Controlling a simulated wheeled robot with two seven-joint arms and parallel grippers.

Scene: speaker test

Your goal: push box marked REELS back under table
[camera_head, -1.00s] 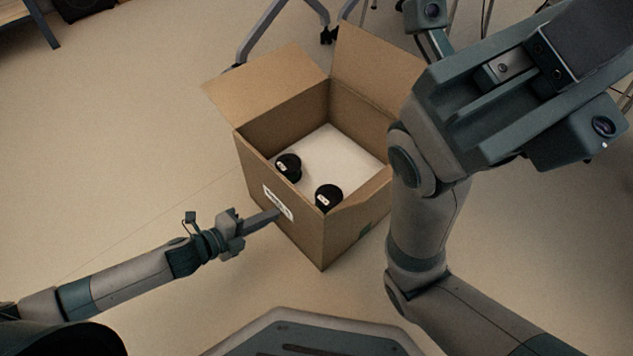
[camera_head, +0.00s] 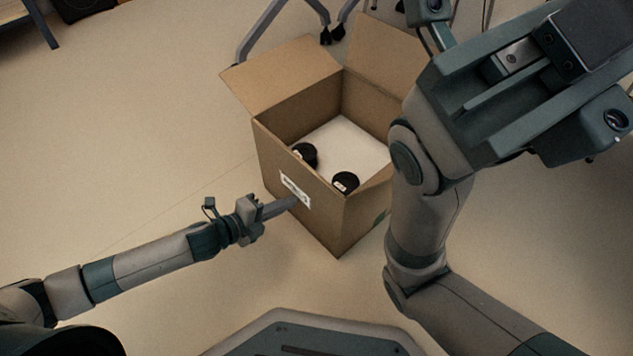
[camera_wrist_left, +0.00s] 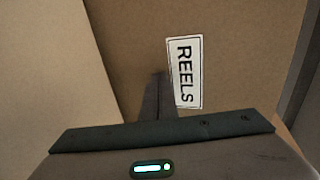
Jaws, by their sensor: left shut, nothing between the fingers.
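The cardboard box (camera_head: 295,165) stands open on the floor with its flaps up. Inside are a white slab (camera_head: 350,147) and two black round items (camera_head: 345,182). A white label (camera_head: 295,187) is on its near left face; in the left wrist view the label (camera_wrist_left: 185,72) reads REELS, turned sideways. My left gripper (camera_head: 292,201) is shut and empty, its fingertips at that face by the label, seemingly touching. Its dark fingers (camera_wrist_left: 160,95) also show in the left wrist view. My right arm (camera_head: 430,210) hides the box's right side; its fingers cannot be made out. No tabletop shows above the box.
Grey legs with dark casters (camera_head: 326,36) stand just behind the box. The floor (camera_head: 120,130) left of the box is clear.

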